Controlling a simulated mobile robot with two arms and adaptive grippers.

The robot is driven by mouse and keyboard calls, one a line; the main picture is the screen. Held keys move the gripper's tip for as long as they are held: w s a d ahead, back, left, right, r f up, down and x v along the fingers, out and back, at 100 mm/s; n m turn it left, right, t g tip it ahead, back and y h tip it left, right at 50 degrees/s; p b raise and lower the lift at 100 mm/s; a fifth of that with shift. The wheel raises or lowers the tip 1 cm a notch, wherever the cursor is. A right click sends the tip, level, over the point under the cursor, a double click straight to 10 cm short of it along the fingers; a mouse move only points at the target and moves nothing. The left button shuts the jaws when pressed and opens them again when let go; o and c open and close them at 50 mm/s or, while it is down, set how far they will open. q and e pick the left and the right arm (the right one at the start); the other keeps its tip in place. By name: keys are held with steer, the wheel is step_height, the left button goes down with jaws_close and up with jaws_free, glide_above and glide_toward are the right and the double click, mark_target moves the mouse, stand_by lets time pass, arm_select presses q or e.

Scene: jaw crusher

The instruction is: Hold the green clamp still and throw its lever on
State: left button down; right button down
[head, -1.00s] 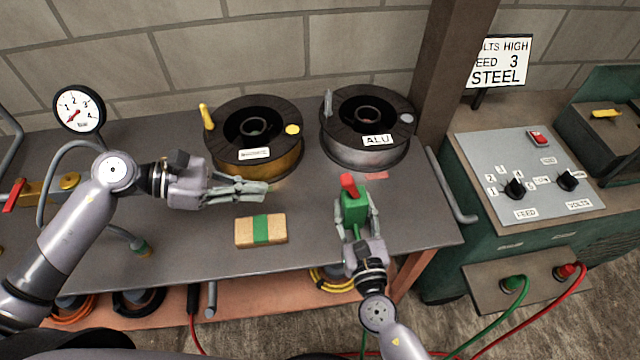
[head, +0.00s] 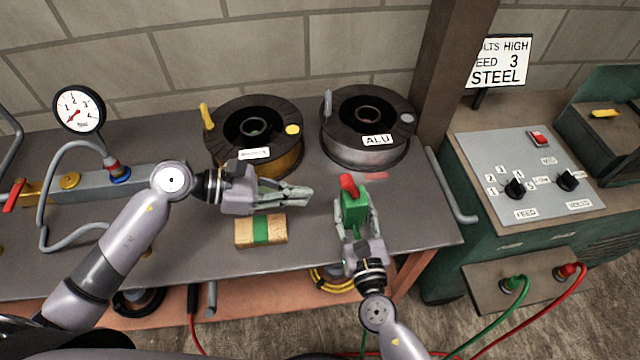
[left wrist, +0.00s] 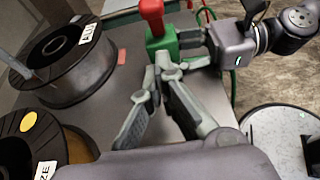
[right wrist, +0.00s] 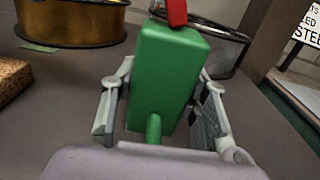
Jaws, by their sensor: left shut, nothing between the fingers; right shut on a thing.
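The green clamp (head: 353,213) stands on the grey bench top near its front right, with its red lever (head: 348,184) on top. It also shows in the right wrist view (right wrist: 165,75) and, with the red lever (left wrist: 152,14), in the left wrist view (left wrist: 162,44). My right gripper (head: 352,228) is shut on the clamp body, one finger on each side. My left gripper (head: 308,195) is to the left of the clamp, its fingers closed and empty, pointing right towards it with a small gap between.
A bronze wire spool (head: 255,135) and an ALU spool (head: 368,128) stand behind the grippers. A tan block with a green band (head: 261,231) lies below my left gripper. A pressure gauge (head: 80,109) is at left. The green welding machine (head: 520,180) stands to the right.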

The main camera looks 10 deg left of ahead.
mark_target(350, 187)
arm_select(q)
steer(key=d, duration=0.1)
steer(key=w+d, duration=0.1)
steer(key=d, duration=0.1)
steer(key=d+r, duration=0.1)
steer(key=shift+w+d+r, duration=0.1)
steer(key=shift+w+d, duration=0.1)
steer(key=shift+r, duration=0.1)
steer(key=shift+d+r+y, duration=0.15)
steer(key=shift+y, duration=0.15)
